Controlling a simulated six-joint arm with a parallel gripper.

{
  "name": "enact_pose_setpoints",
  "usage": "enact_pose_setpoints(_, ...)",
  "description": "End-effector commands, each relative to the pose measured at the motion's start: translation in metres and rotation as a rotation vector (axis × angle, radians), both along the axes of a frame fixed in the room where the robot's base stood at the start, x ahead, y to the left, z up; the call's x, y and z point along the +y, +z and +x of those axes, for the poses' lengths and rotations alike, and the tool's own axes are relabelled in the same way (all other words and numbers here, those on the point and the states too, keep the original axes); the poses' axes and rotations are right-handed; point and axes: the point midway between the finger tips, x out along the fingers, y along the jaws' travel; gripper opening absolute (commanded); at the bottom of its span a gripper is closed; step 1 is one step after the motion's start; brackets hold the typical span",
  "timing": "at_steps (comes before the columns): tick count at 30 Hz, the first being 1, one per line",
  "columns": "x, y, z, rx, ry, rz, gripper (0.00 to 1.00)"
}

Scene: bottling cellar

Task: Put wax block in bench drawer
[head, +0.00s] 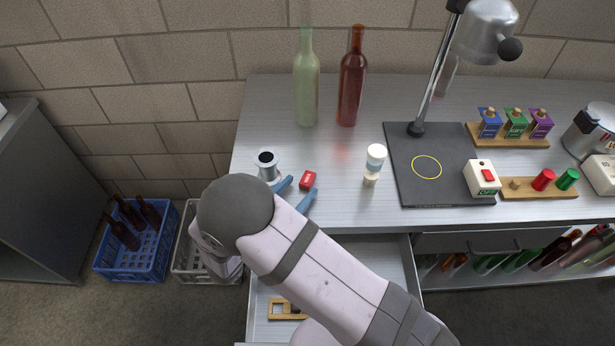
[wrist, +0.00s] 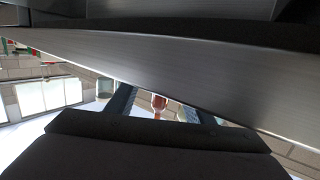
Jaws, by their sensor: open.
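A small red block with a pale label, which looks like the wax block (head: 308,179), lies on the grey bench top (head: 335,215) near its front left. My gripper (head: 295,191) is open, with its blue fingertips low over the bench beside the block. The block shows just beyond the fingertips; I cannot tell whether they touch it. The bench drawer (head: 402,262) is pulled open below, partly hidden by my arm. In the wrist view, a reddish thing (wrist: 160,102) shows between the fingers of my gripper (wrist: 158,112); I cannot tell what it is.
A metal spool-like thing (head: 268,165) stands close left of my fingers. A white-capped bottle (head: 375,160) stands to the right. A wooden piece (head: 285,309) lies in the drawer. A dark mat (head: 440,185) lies right.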

Motion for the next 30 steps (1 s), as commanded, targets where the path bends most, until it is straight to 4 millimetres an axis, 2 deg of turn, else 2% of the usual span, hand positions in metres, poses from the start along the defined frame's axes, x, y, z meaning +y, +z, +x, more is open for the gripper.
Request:
enact_pose_setpoints(6,-0.012,-0.002,0.017,-0.001,-0.001,-0.001,0.48)
enact_pose_setpoints(14,-0.013,-0.003,0.02,-0.001,0.001,0.001,0.48)
enact_pose_setpoints(15,-0.013,-0.003,0.02,-0.001,0.001,0.001,0.45)
enact_pose_setpoints(18,-0.013,-0.003,0.02,-0.001,0.001,0.001,0.21)
enact_pose_setpoints(21,-0.013,-0.003,0.02,-0.001,0.001,0.001,0.02)
enact_pose_setpoints(30,-0.013,-0.003,0.02,-0.001,0.001,0.001,0.0)
